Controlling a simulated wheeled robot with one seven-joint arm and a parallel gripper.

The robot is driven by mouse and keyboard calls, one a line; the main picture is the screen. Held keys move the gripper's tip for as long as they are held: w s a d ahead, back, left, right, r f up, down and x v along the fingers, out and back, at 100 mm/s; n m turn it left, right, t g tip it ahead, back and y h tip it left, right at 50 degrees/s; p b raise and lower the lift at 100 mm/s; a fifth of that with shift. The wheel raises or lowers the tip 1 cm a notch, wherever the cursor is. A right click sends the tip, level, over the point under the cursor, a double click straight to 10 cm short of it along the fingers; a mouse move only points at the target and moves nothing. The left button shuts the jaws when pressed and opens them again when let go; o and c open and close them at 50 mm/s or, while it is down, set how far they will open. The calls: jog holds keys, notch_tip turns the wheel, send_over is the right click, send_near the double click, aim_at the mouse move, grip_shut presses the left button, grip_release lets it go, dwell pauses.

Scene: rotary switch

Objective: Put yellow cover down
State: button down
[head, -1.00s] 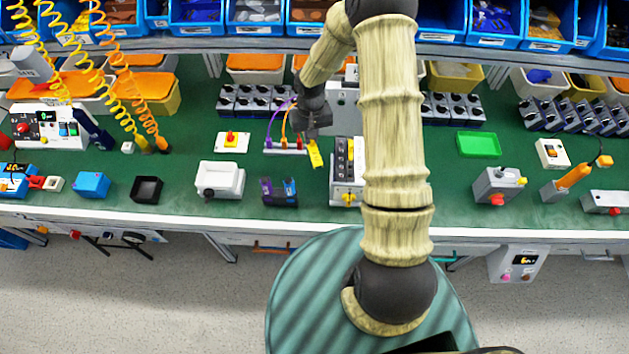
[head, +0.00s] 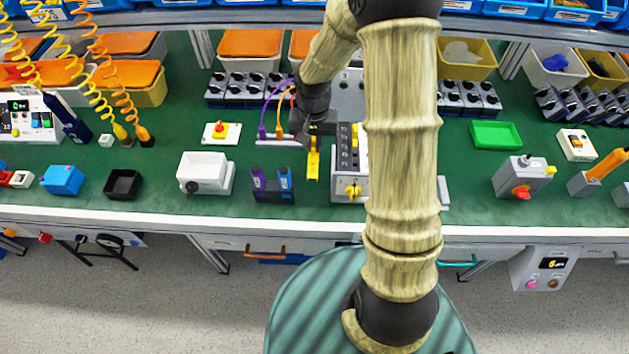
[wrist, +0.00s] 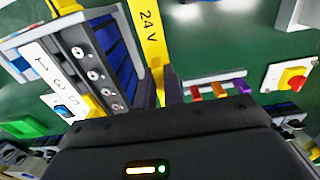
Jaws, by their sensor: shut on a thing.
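The yellow cover (head: 313,161) is a flat strip that hangs from my gripper (head: 317,132), just left of the rotary switch box. In the wrist view the cover (wrist: 147,33) carries the print "24 V". My gripper's dark fingers (wrist: 162,88) are shut on its near end. The rotary switch box (head: 343,188) is grey with a dark panel and a yellow knob near its front. The box (wrist: 40,52) is on the left in the wrist view. I cannot tell whether the cover touches the table.
A white strip with coloured plugs (head: 270,140) is left of my gripper, and a holder with purple and blue parts (head: 272,185) stands in front. Green table (head: 310,202) is bare in front of the cover. A red-yellow button (head: 220,131) is farther left.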

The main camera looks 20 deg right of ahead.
aim_at(314, 158)
jog(key=shift+s+r, duration=0.1)
jog(key=shift+f, duration=3.15)
jog(key=shift+f, duration=1.85)
jog(key=shift+f, duration=0.15)
jog(key=c, duration=1.5)
grip_release()
